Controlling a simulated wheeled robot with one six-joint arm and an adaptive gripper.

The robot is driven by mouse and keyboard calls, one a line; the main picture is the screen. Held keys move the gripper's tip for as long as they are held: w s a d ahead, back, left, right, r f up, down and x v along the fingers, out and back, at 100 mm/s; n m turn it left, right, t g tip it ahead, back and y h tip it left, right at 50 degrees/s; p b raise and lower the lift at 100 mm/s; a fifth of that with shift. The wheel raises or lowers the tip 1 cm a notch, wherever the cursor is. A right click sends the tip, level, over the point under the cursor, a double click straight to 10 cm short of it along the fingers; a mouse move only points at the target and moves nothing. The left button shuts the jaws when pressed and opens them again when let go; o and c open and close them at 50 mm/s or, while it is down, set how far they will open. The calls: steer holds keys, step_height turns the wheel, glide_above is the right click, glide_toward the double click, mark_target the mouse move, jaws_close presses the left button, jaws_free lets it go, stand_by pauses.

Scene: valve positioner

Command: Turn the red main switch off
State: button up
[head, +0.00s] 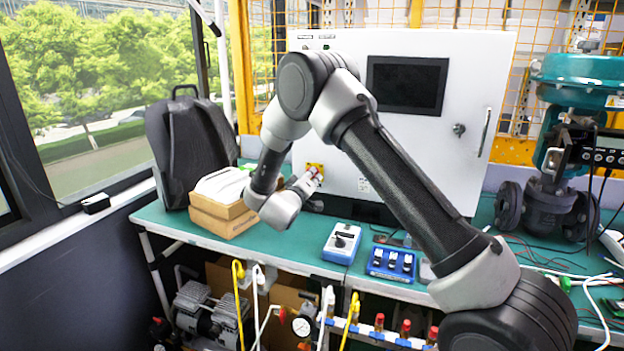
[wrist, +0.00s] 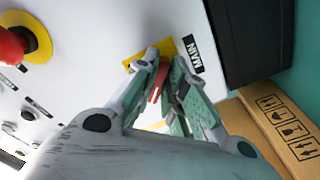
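The red main switch (wrist: 157,82) sits on a yellow plate (wrist: 133,63) on the white cabinet door, beside a black MAIN label (wrist: 192,54). In the wrist view my gripper (wrist: 165,62) has its two fingers on either side of the red handle, very close to it. I cannot tell whether both fingers press on the handle. In the head view my gripper (head: 314,174) is at the yellow plate (head: 316,167), low on the left of the cabinet door, and largely covers the switch.
The white cabinet (head: 470,75) stands on the green bench (head: 290,250). Cardboard boxes (head: 222,217) lie left of my gripper. A red emergency button (wrist: 12,47) is on the door in the wrist view. A blue meter (head: 342,243) and blue block (head: 391,262) lie in front.

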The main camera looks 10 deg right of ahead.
steer(key=shift+o, duration=1.4)
steer(key=v, duration=1.2)
steer(key=shift+r, duration=0.1)
